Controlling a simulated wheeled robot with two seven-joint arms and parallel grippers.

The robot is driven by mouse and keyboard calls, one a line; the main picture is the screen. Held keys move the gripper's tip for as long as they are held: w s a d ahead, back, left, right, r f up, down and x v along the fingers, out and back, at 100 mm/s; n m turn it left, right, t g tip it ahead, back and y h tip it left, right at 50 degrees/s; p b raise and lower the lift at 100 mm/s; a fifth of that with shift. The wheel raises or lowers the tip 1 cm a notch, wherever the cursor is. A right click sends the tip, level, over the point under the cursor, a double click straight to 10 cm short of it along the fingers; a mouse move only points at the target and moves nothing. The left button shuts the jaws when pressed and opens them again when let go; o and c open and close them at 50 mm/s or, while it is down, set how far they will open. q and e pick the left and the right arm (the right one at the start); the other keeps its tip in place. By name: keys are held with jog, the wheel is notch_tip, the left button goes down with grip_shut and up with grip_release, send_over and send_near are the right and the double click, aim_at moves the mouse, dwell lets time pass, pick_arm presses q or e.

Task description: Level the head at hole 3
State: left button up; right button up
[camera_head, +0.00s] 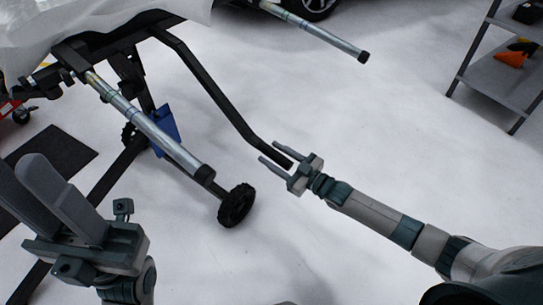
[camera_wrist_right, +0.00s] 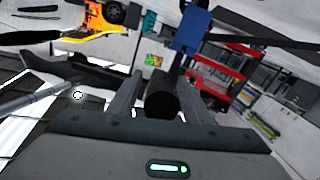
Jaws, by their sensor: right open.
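The tilting black frame (camera_head: 95,45) of a wheeled stand is at the upper left of the head view, with a white sheet or panel (camera_head: 60,22) over it. A bent black handle bar (camera_head: 213,88) slopes down from it to the right. My right gripper (camera_head: 275,157) is open at the bar's lower end; in the right wrist view, the dark bar end (camera_wrist_right: 162,97) lies between the open fingers, with no clear grip. My left gripper (camera_head: 35,180) is at the lower left, away from the bar; its finger gap is unclear. No numbered hole can be made out.
A silver roller tube (camera_head: 150,125) juts out beside the handle. The stand's black wheel (camera_head: 237,205) is below it. A grey shelf (camera_head: 500,75) holds an orange item at the right. Another tube (camera_head: 315,32) and a car tyre are at the top. The central floor is clear.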

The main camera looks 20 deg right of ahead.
jog(key=shift+w+a, duration=0.3)
jog(key=shift+w, duration=0.15)
